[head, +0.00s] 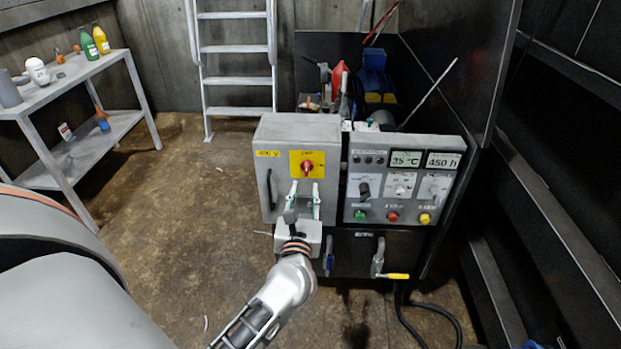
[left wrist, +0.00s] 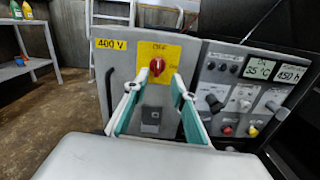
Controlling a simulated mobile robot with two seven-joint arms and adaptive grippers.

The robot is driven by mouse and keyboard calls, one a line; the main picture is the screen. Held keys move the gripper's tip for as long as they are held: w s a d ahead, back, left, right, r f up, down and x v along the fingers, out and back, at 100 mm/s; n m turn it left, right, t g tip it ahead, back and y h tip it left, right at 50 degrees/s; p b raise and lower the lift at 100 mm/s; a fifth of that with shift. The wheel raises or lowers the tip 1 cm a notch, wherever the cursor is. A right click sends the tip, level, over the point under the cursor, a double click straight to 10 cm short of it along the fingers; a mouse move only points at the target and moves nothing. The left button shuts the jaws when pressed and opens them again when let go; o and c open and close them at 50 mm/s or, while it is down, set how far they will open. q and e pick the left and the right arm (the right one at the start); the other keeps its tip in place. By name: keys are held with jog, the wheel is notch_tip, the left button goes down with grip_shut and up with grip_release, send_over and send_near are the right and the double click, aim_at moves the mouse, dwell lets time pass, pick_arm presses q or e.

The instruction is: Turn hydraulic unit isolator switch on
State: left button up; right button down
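The isolator switch is a red rotary knob (head: 307,166) on a yellow plate, on the front of a grey electrical box (head: 268,135). The left wrist view also shows the red knob (left wrist: 157,65), with the yellow plate around it and a yellow "400 V" label to its left. My left gripper (head: 304,187) is in front of the box, just below the knob in the picture. In the left wrist view its two fingers (left wrist: 155,84) are spread apart, with the knob showing between and beyond the tips. Nothing is between the fingers. My right gripper is not in view.
A control panel (head: 402,168) with displays, knobs and coloured buttons stands right of the box. Valve handles (head: 378,258) are below it. A black handle (head: 270,188) is on the box's left side. A ladder (head: 237,50) and shelf table (head: 75,75) stand behind; floor at left is clear.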

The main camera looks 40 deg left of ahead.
aim_at(306, 171)
pick_arm(q)
jog(key=shift+n, duration=0.6)
jog(key=x, duration=0.8)
jog(key=shift+a+f, duration=0.25)
jog(key=shift+f, duration=0.05)
grip_shut()
